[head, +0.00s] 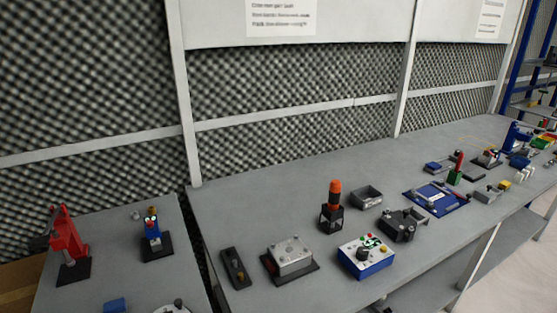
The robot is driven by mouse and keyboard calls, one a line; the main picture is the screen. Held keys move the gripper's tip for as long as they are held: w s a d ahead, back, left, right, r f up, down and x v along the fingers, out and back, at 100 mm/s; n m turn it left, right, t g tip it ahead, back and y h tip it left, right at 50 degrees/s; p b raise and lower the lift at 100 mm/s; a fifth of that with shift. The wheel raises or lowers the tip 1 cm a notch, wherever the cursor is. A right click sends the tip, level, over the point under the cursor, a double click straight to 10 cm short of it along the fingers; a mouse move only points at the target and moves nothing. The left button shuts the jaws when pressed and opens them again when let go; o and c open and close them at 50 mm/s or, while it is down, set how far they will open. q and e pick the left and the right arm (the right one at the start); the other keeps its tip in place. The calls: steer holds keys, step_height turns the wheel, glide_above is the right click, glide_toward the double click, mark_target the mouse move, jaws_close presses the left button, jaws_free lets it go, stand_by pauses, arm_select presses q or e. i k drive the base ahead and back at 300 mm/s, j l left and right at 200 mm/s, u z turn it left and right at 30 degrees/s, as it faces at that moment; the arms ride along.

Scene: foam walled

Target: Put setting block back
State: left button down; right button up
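Neither gripper is in the head view. I cannot tell for certain which object is the setting block. One block-like thing is a grey metal block (290,254) with knobs on top, standing on a black plate on the long bench. A narrow dark block (235,268) with small round features lies to its left. A small blue block (116,305) is partly cut off at the bottom edge of the picture, on the left table.
The left table (110,270) holds a red tool (67,238) and a blue device (153,230). The long bench (228,214) holds an orange-topped stand (333,205), grey tray (366,196), blue-and-white control box (366,257), dark fixture (403,224) and blue mat (451,204). A gap separates the tables.

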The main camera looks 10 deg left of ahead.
mark_target(155, 246)
steer(key=u, duration=1.35)
steer(key=k+j+u, duration=0.2)
